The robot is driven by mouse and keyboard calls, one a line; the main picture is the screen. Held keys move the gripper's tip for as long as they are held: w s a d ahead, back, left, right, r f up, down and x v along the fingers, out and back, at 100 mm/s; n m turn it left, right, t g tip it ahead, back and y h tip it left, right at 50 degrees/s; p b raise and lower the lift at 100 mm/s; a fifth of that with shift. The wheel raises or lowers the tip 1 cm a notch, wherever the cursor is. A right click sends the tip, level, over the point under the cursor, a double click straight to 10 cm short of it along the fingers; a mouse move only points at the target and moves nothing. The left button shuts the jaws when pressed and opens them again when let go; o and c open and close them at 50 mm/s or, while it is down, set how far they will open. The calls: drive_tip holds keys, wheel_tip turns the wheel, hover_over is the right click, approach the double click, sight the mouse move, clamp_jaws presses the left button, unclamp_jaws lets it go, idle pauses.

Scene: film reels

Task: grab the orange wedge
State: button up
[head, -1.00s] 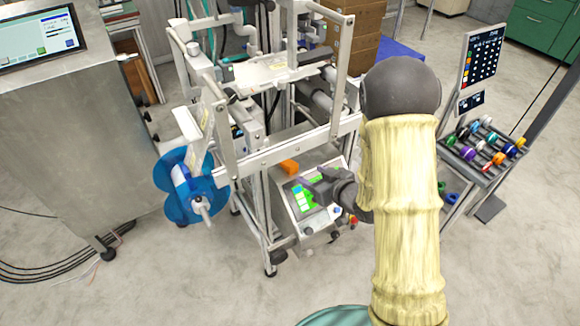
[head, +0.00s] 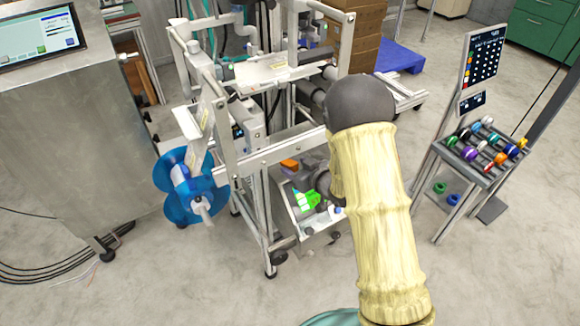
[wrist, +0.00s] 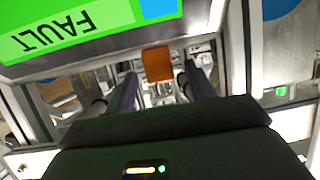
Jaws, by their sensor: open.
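The orange wedge (head: 289,164) sits at the upper edge of the machine's tilted control panel (head: 283,207), under the pale frame bar. In the wrist view, the wedge (wrist: 157,63) shows at the upper middle, below the green FAULT screen. My gripper (wrist: 161,84) is open in the wrist view, with one dark finger on each side of the wedge in the picture. I cannot tell how far the wedge is from the fingertips, and no contact shows. In the head view, my arm hides most of the gripper.
The pale metal frame (head: 285,150) crosses just above the panel. A blue reel (head: 186,187) hangs at its left. A steel cabinet (head: 70,130) stands far left. A rack of coloured spools (head: 487,150) stands right. The floor in front is clear.

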sight(295, 166)
drive_tip(key=x, duration=0.3)
drive_tip(key=shift+w+a+f, duration=0.1)
drive_tip(key=shift+w+f, duration=0.05)
drive_tip(key=shift+w, duration=0.2)
drive_tip(key=shift+d, duration=0.3)
drive_tip(key=shift+s+a, duration=0.3)
drive_tip(key=shift+a, duration=0.15)
drive_tip(key=shift+d, duration=0.2)
drive_tip(key=c, duration=1)
drive_tip(key=shift+c, duration=0.2)
